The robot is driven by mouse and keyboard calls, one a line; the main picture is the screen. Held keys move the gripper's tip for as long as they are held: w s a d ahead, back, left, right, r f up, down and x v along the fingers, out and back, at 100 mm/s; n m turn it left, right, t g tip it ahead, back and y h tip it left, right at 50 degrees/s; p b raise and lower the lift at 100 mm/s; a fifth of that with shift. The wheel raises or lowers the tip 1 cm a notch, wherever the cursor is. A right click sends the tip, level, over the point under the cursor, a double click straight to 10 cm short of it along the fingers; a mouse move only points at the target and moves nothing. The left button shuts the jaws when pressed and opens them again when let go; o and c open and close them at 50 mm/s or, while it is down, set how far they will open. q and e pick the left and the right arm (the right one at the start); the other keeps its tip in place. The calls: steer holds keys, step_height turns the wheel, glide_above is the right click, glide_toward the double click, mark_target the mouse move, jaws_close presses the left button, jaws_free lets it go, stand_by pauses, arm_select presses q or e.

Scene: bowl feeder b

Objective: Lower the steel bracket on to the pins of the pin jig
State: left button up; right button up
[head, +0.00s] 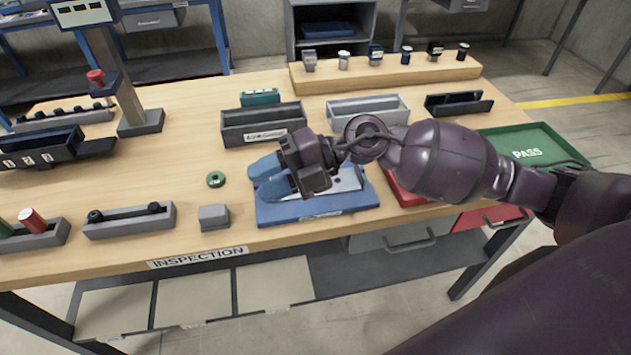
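The pin jig (345,207) is a blue plate with a label on its front edge, near the front of the bench. My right gripper (284,175) is over its left part, coming in from the right. Blue shapes show at the gripper's end, against the similarly blue jig, so its opening is unclear. A flat silver-grey piece (349,180), probably the steel bracket, shows over the jig just right of the gripper. The gripper partly hides it, and I cannot tell whether it is held or touches the pins. No pins show clearly. My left gripper is out of view.
A grey bin (262,137) and a lighter bin (367,108) stand behind the jig. A green ring (216,179) and a grey block (213,217) lie left of it. A red tray (404,196) and a green PASS tray (520,132) are right, partly under my arm.

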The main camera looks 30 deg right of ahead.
steer(key=w+d+f+g+h, duration=0.1)
steer(key=w+d+h, duration=0.2)
steer(key=d+h, duration=0.65)
steer(key=w+d+g+h, duration=0.1)
steer(key=w+d+h, duration=0.35)
steer(key=d, duration=0.85)
steer(key=shift+h, duration=0.6)
steer(key=f, duration=0.3)
steer(key=s+f, duration=0.1)
steer(key=f, duration=0.6)
steer(key=shift+s+a+f+b, duration=0.2)
steer(key=shift+a+f+b, duration=0.1)
steer(key=shift+f, duration=0.05)
steer(key=shift+c, duration=0.5)
jaws_close()
steer(key=shift+r, duration=0.1)
